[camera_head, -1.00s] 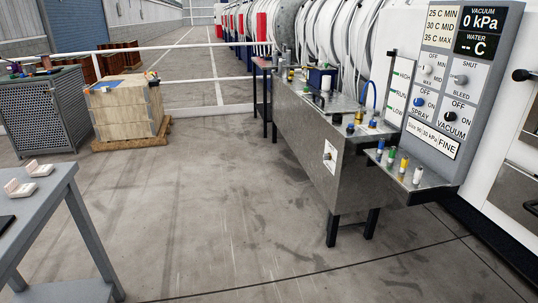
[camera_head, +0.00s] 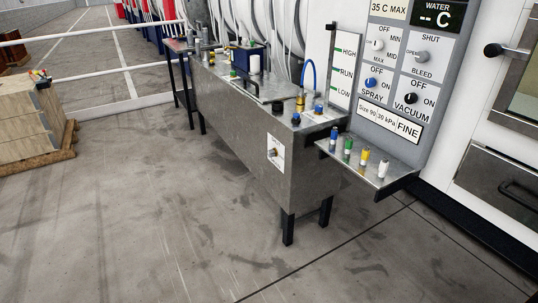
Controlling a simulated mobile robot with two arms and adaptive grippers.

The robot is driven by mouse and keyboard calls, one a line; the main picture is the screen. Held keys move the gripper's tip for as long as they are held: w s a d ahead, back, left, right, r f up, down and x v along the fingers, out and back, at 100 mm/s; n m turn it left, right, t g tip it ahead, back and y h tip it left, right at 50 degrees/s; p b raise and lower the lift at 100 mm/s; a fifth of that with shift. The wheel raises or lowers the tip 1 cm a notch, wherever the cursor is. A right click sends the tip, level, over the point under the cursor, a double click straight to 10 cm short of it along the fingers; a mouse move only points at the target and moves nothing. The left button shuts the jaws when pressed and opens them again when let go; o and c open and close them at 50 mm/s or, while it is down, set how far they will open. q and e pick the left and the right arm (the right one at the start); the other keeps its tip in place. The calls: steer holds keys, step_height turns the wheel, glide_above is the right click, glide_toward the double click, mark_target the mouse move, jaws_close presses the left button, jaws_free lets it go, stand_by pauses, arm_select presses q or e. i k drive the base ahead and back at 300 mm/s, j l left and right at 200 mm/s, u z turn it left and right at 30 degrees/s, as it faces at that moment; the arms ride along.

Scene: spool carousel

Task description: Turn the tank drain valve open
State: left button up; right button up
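The tank (camera_head: 238,118) is a long grey metal trough on dark legs, at the centre of the head view. The marks on the plate are too small to read, and I cannot tell the valve's position. Neither of my grippers is in view.
A control panel (camera_head: 405,75) with knobs and labels stands right of the tank. A small shelf (camera_head: 372,164) with several coloured-top bottles juts out below it. A wooden crate (camera_head: 30,118) on a pallet stands at left. The floor before the tank is clear.

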mark_target(271, 153)
steer(key=i+j, duration=0.2)
steer(key=i, duration=0.3)
steer(key=i+j+u, duration=0.1)
steer(key=i+j, duration=0.15)
steer(key=i, duration=0.2)
steer(key=i+j, duration=0.2)
steer(key=i, duration=0.3)
